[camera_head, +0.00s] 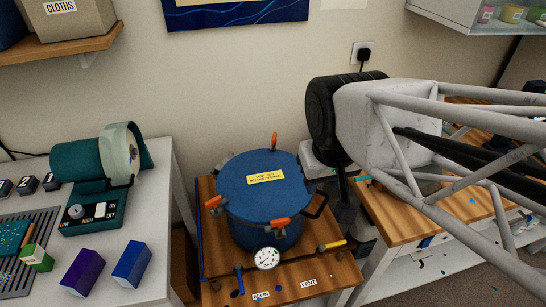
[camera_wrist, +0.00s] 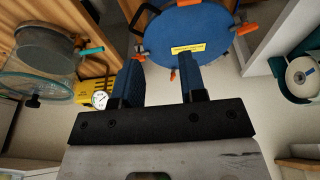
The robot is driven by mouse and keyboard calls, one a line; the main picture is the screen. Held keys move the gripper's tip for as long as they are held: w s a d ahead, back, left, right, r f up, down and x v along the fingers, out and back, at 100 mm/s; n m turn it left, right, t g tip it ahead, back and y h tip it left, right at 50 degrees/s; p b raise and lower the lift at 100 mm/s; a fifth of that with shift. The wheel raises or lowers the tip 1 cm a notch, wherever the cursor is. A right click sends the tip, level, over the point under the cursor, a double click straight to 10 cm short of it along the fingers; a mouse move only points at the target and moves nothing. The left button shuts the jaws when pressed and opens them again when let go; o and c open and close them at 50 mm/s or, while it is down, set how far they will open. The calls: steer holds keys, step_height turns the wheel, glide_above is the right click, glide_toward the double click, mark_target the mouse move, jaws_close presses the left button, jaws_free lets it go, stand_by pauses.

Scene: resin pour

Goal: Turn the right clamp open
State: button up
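The blue pressure pot (camera_head: 240,195) stands lidded on a wooden stand, with a yellow label (camera_head: 265,177) on its lid. Orange-tipped clamps sit at its rim: back (camera_head: 274,140), left (camera_head: 214,201) and front right (camera_head: 280,223). The front-right one looks like the right clamp; its handle lies roughly level across the rim. In the wrist view the right clamp (camera_wrist: 187,2) is at the top edge, partly cut off. My gripper (camera_wrist: 158,82) is open and empty, its two fingers apart, short of the pot lid (camera_wrist: 205,28). In the head view its fingers are mostly hidden behind the arm's end.
A pressure gauge (camera_head: 266,258) and a yellow-handled valve (camera_head: 331,245) are at the stand's front. A black side handle (camera_head: 318,205) sticks out right of the pot.

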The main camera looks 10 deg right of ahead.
steer(key=w+d+f+n+g+h, duration=0.1)
steer(key=w+d+f+n, duration=0.1)
steer(key=w+f+n, duration=0.2)
steer(key=w+d+f+n+h, duration=0.2)
steer(key=w+f+n, duration=0.3)
steer(key=w+n, duration=0.3)
steer(key=w+d+f+n+g+h, duration=0.1)
steer(key=w+d+f+n, duration=0.3)
steer(key=w, duration=0.8)
steer(key=shift+w+d+f+n+g, duration=0.2)
steer(key=shift+w+n+g, duration=0.15)
steer(key=shift+n, duration=0.65)
steer(key=shift+f, duration=0.1)
steer(key=shift+x, duration=3.75)
steer(key=shift+d, duration=0.15)
jaws_close()
